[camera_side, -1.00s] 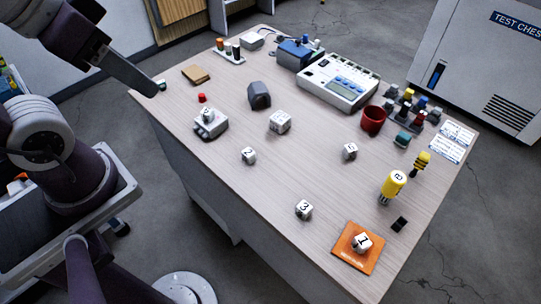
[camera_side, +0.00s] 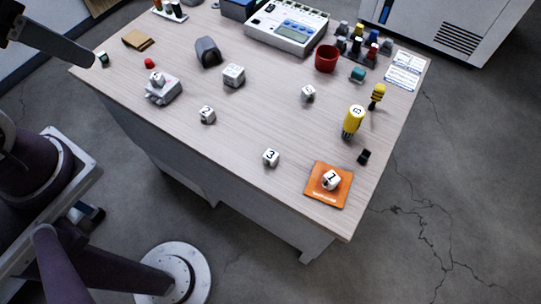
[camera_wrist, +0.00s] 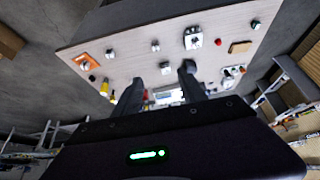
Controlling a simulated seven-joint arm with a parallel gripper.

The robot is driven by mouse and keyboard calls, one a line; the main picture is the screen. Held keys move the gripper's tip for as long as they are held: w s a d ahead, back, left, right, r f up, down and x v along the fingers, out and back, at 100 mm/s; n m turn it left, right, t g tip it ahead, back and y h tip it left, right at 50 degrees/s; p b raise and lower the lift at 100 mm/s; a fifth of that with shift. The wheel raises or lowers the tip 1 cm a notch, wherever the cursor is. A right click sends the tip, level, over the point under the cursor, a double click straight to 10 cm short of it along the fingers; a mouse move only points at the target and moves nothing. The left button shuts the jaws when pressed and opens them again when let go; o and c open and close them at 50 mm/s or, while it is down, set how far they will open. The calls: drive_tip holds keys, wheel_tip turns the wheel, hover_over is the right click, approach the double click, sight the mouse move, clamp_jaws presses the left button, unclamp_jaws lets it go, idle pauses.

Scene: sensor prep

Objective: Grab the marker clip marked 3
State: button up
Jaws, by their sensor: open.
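The marker clip marked 3 (camera_side: 271,158) is a small white block with a black digit, standing on the table near its front edge. In the wrist view a small white block beside the orange pad looks like the same clip (camera_wrist: 109,54), but its digit is unreadable. Similar clips are the one marked 2 (camera_side: 207,114), up and left of it, and the one marked 1 (camera_side: 331,180), on an orange pad (camera_side: 320,196). My gripper (camera_wrist: 163,74) is open and empty in the wrist view, its two dark fingers apart. In the side view my arm's dark end is at upper left, well away from clip 3.
A yellow cylinder (camera_side: 353,121), a yellow-and-black tool (camera_side: 377,96) and a black piece (camera_side: 364,156) stand to the right. A red cup (camera_side: 326,58), a larger white block (camera_side: 234,76) and a white stand (camera_side: 163,92) are farther back. The table around clip 3 is clear.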

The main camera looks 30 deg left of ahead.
sight(269, 154)
drive_tip(key=w+d+f+n+g+h, duration=0.6)
drive_tip(key=w+d+f+g+h, duration=0.25)
drive_tip(key=d, duration=0.45)
drive_tip(key=w+f+n+t+h, duration=0.1)
drive_tip(key=w+f+n, duration=0.1)
drive_tip(key=f+n, duration=0.2)
drive_tip(key=w+d+f+n+t+h, duration=0.1)
drive_tip(key=f+n, duration=0.3)
drive_tip(key=f, duration=0.6)
drive_tip(key=w+d+f+n+t+h, duration=0.1)
drive_tip(key=w+f+n+h, duration=0.2)
drive_tip(key=f, duration=0.4)
drive_tip(key=shift+w+d+f+n, duration=0.15)
drive_tip(key=shift+w+n, duration=0.35)
drive_tip(key=x, duration=0.4)
drive_tip(key=f+x, duration=0.1)
drive_tip(key=x, duration=0.2)
drive_tip(key=shift+w+a+r, duration=0.1)
drive_tip(key=shift+w+a, duration=0.15)
drive_tip(key=shift+w, duration=0.15)
clamp_jaws()
